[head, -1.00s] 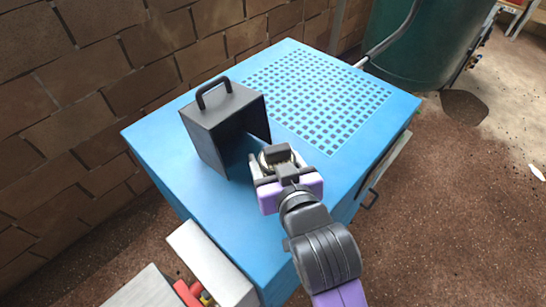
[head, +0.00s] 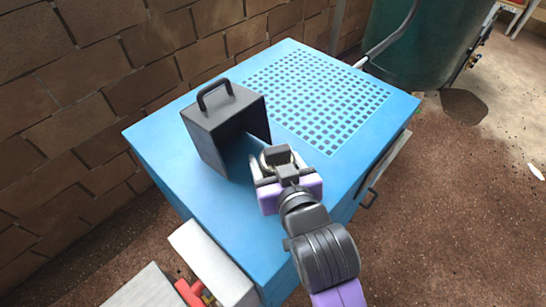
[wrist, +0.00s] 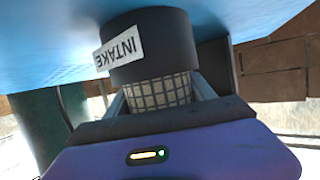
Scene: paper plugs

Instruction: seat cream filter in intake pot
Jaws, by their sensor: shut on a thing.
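The cream filter (wrist: 158,92), with a dark grid over its side, is between the fingers of my gripper (head: 272,170) in the wrist view. My gripper is shut on it. The dark round intake pot (wrist: 152,45), with a white INTAKE label, stands on the blue top. The wrist picture appears upside down, so the filter is at the pot's mouth, in line with it. The pot's rim meets the filter's edge in this view; I cannot tell how deep the filter sits. In the head view my gripper hides most of the pot and filter.
A black open-sided hood with a handle (head: 222,115) stands on the blue cabinet top (head: 215,210), close to the left of my gripper. A perforated grid (head: 325,95) lies behind. A brick wall (head: 70,120) is at left, and a green tank (head: 415,40) stands at back right.

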